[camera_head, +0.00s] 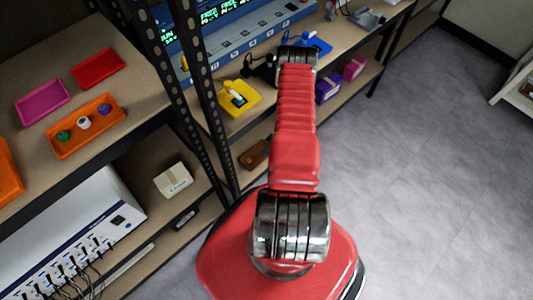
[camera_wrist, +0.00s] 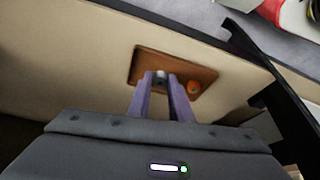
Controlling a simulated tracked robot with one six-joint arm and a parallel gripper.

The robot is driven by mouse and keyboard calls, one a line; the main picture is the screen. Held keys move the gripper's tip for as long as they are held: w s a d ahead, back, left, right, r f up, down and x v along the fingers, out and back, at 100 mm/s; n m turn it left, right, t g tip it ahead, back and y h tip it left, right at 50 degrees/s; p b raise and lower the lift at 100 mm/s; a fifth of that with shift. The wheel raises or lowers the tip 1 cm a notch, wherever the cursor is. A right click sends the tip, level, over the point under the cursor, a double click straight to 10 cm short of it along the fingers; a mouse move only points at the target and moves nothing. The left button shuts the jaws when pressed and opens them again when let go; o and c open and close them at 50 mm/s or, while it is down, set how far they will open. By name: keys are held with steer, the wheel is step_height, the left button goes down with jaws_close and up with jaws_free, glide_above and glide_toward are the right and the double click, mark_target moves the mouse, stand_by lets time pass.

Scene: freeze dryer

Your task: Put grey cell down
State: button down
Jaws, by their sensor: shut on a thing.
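My gripper (camera_wrist: 166,84) points at a brown tray (camera_wrist: 148,54) on a tan shelf in the wrist view. Its two purple fingers are shut on a small grey cell (camera_wrist: 160,76), seen in front of the tray. Whether the cell touches the tray I cannot tell. An orange cell (camera_wrist: 193,87) sits in the tray, just right of the fingers. In the head view, a brown tray (camera_head: 254,154) shows on a lower shelf, partly hidden by a post and my arm. My fingertips cannot be made out there.
A black post (camera_wrist: 265,60) stands right of the tray. In the head view, a yellow tray (camera_head: 239,98) and purple box (camera_head: 328,88) lie on shelves. An orange tray (camera_head: 86,126) at left holds green, white and purple cells. The floor (camera_head: 430,160) at right is clear.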

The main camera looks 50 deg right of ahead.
steer(key=shift+f, duration=1.6)
steer(key=shift+f, duration=0.1)
steer(key=c, duration=1.9)
jaws_free()
steer(key=shift+o, duration=0.2)
steer(key=v, duration=1.2)
